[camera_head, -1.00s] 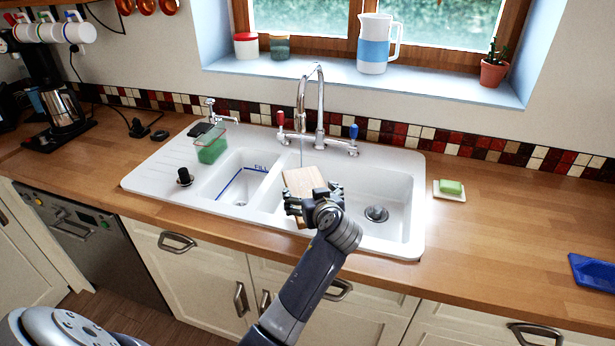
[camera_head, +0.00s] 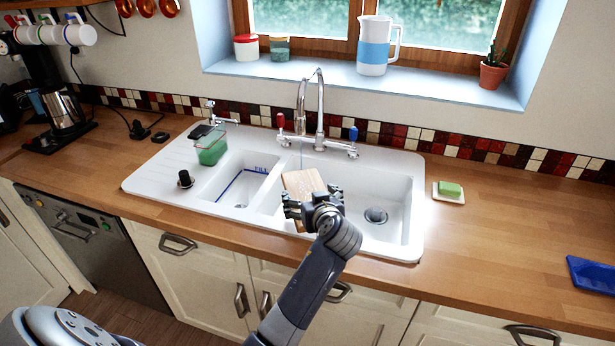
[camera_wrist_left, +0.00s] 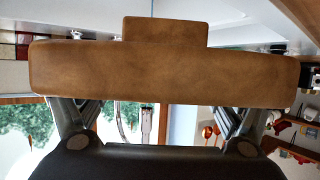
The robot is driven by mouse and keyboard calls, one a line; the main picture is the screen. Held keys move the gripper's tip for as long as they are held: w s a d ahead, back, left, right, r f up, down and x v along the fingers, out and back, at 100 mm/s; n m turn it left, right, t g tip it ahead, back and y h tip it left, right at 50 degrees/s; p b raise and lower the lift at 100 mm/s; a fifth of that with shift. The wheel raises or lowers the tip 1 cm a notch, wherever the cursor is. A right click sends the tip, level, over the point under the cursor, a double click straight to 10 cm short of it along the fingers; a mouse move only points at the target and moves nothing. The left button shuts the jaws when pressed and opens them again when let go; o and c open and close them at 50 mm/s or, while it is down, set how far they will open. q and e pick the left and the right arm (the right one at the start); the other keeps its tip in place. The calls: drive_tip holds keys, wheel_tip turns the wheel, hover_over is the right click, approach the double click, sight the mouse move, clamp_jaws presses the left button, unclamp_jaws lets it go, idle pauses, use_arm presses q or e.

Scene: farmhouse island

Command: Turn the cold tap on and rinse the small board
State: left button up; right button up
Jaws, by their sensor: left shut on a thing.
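The small wooden board (camera_head: 301,182) is held tilted over the sink's large right basin (camera_head: 352,185), below the tap spout. My left gripper (camera_head: 312,203) is shut on it; the fingers hide its near part. In the left wrist view the board (camera_wrist_left: 165,75) spans the picture between the fingers, with a short tab at the top. The tall chrome tap (camera_head: 319,105) has a blue-tipped lever (camera_head: 353,134) on the right and a red-tipped one (camera_head: 281,121) on the left. A thin pale stream shows between spout and board. My right gripper is not in view.
A smaller basin (camera_head: 240,188) lies to the left, with a green-filled clear container (camera_head: 211,150) and a black knob (camera_head: 185,179) beside it. Green soap on a dish (camera_head: 448,191) sits right of the sink. A blue tray (camera_head: 592,273) lies far right; the counter between is clear.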

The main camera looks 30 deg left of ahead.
use_arm(q)
drive_tip(key=s+r+p, duration=0.1)
drive_tip(key=s+d+r+p, duration=0.1)
drive_tip(key=s+r, duration=0.1)
drive_tip(key=shift+d, duration=0.2)
drive_tip(key=shift+s+d+r+p, duration=0.1)
drive_tip(key=shift+s+p, duration=0.2)
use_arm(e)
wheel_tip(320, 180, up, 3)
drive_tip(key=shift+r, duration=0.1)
use_arm(q)
drive_tip(key=shift+w, duration=0.1)
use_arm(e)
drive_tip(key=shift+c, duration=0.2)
